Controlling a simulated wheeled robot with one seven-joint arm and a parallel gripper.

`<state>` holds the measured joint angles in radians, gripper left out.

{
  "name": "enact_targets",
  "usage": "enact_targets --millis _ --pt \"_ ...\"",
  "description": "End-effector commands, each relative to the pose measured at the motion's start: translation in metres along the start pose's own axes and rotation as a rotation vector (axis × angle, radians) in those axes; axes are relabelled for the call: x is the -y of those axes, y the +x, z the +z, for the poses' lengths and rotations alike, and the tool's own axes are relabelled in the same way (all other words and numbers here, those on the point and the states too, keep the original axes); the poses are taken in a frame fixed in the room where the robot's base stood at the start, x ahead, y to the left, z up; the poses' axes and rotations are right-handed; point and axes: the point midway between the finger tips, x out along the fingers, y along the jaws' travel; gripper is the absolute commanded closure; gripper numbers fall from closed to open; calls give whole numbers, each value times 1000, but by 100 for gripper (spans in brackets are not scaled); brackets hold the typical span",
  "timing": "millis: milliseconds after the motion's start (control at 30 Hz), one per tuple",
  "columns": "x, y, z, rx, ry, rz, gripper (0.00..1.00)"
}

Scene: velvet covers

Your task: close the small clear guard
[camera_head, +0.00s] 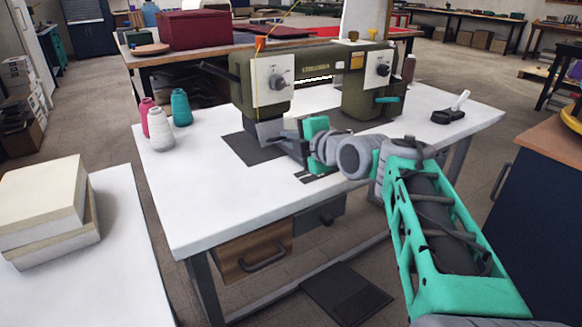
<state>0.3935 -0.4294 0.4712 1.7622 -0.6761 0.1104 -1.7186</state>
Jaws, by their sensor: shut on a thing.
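An olive-green sewing machine (320,72) stands on a white table. My gripper (284,141) reaches in from the right, low beside the machine's needle end, with its jaws closed. The small clear guard (290,125) seems to be the pale, see-through piece at the jaws, just right of the grey block under the machine head. The jaws appear shut on it. The guard is tiny in this view, and my gripper covers part of it, so its exact angle cannot be told.
Spools of thread (161,130) stand at the table's left end. A black-and-white brush-like tool (453,108) lies at the right end. The white tabletop (205,200) in front is clear. Pale boxes (45,205) sit on another table at left.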

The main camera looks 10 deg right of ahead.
Motion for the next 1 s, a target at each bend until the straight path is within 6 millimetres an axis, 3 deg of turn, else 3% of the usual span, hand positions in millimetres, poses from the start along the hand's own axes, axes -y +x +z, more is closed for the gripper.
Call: enact_targets --millis 33,100,433,933,967,1000 --pt "18 6 0 0 0 28 100" --pt "20 7 0 -1 0 68 100" --pt "18 11 0 -2 2 183 100" --pt "14 10 0 -1 1 203 100" --pt "14 10 0 -1 1 203 91" --pt "14 10 0 -1 1 203 87"
